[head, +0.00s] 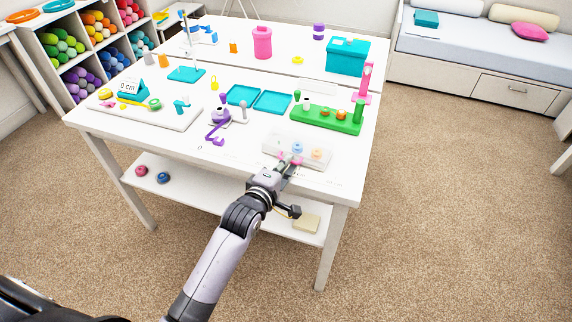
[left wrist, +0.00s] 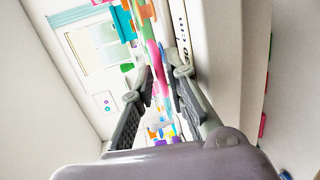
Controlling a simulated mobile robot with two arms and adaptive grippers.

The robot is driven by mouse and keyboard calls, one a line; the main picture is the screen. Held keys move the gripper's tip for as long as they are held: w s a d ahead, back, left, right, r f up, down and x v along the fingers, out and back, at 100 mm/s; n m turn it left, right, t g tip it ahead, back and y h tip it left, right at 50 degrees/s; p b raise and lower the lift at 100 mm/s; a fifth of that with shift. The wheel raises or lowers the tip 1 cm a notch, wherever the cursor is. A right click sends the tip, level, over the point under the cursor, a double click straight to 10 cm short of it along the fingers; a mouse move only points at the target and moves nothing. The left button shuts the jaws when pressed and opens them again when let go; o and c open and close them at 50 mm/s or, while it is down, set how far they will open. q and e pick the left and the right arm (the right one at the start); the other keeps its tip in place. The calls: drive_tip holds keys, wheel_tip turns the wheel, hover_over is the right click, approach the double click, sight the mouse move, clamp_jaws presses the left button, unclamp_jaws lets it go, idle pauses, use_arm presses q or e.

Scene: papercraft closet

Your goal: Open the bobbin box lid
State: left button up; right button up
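The bobbin box (head: 270,151) is a clear, pale, low box near the front edge of the white table, with pink, blue and orange bobbins showing in it. Its lid is too clear and small to tell apart from the box. My left gripper (head: 287,164) is at the front side of the box, low over the table edge; I cannot tell whether it touches. In the left wrist view my left gripper (left wrist: 162,72) has its two fingers apart, with nothing clearly held between them. My right gripper is not in view.
A teal box (head: 348,57) is at the back right. The table's front right corner is clear.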

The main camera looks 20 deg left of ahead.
use_arm(q)
clamp_jaws()
idle(0.4)
